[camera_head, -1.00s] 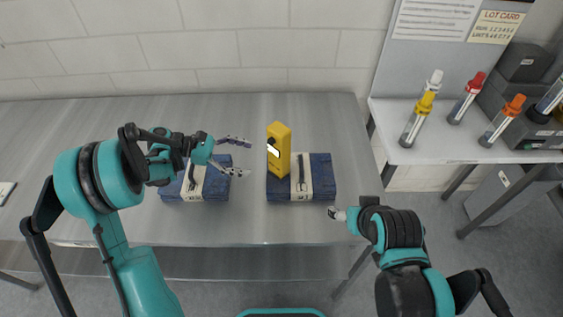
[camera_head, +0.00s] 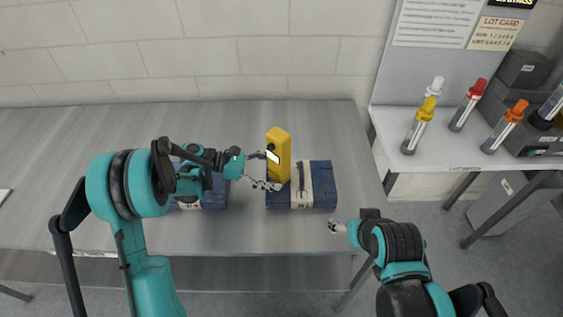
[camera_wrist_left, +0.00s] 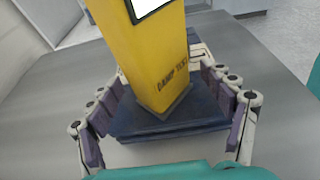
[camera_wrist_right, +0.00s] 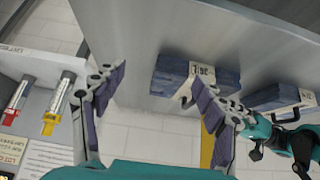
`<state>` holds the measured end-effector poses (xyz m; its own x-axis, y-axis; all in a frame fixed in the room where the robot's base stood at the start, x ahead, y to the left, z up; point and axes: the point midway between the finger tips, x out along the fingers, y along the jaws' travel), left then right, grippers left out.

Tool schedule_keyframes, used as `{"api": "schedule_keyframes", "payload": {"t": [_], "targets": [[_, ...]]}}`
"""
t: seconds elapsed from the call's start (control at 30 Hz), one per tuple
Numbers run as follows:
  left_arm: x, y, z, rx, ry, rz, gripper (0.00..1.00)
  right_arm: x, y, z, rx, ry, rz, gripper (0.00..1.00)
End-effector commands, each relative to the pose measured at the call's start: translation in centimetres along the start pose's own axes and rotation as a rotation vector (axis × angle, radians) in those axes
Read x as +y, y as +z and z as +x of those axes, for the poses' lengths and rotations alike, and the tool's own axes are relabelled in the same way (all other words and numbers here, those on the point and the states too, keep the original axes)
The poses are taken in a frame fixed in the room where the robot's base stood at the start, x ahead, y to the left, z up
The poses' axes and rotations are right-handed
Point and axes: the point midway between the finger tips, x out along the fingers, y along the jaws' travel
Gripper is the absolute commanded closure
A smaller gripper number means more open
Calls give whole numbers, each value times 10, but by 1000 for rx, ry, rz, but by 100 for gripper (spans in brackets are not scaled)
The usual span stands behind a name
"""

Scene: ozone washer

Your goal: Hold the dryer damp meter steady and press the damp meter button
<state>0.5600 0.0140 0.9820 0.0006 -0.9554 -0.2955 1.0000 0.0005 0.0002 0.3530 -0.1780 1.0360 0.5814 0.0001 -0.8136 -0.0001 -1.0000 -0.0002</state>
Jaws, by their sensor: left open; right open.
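The yellow damp meter (camera_head: 279,154) stands upright on the blue bundle (camera_head: 322,184) at the right of the bench, its pale screen facing left. My left gripper (camera_head: 262,170) is open at the meter's left side. In the left wrist view the meter (camera_wrist_left: 160,65) rises between the two open fingers, with gaps still showing on both sides. My right gripper (camera_head: 337,227) is open and empty, in front and to the right of the bundle. In the right wrist view the right gripper (camera_wrist_right: 155,95) partly hides the meter. The meter's button cannot be made out.
A second blue bundle (camera_head: 215,193) lies to the left, mostly behind my left arm. A side table (camera_head: 400,150) at the right holds several capped tubes and dark boxes. The metal bench (camera_head: 80,150) is clear at the left and back.

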Motion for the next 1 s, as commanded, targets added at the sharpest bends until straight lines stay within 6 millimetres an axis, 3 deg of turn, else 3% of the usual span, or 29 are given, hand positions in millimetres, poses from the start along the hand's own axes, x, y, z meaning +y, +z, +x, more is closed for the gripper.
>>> {"api": "schedule_keyframes", "payload": {"t": [0.33,0.47,0.57,0.6,0.87,1.0], "targets": [[0,1,3,0,0,0,19,0,0,1,0,0,0,28],[0,1,3,0,0,0,53,0,0,1,0,0,0,28],[0,0,3,0,0,0,54,0,0,1,0,0,0,28],[0,0,3,0,0,0,54,0,0,1,0,0,0,31],[0,0,3,1,-1,0,54,0,0,1,0,0,0,100],[0,0,3,1,-1,0,54,0,0,1,0,0,0,100]]}}
